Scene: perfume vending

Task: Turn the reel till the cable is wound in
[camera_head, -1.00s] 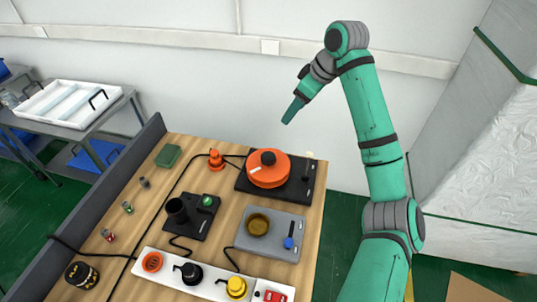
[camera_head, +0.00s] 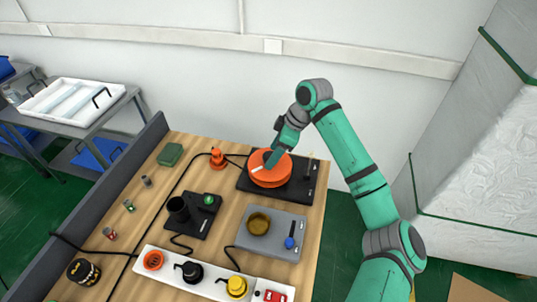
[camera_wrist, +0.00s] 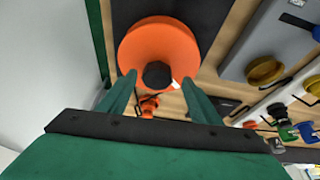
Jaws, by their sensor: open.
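The orange reel (camera_head: 262,180) lies flat on a black base plate (camera_head: 307,188) at the back right of the wooden table. In the head view my gripper (camera_head: 272,162) hides part of the reel. A dark cable (camera_head: 172,190) runs across the table, by a small orange fitting (camera_head: 217,159).
A grey plate with a brass-coloured cup (camera_head: 259,223) and a blue-handled lever (camera_head: 290,242) is in front. A black unit with a green button (camera_head: 208,200) stands to the left. A white strip with several coloured knobs (camera_head: 237,287) lies along the front.

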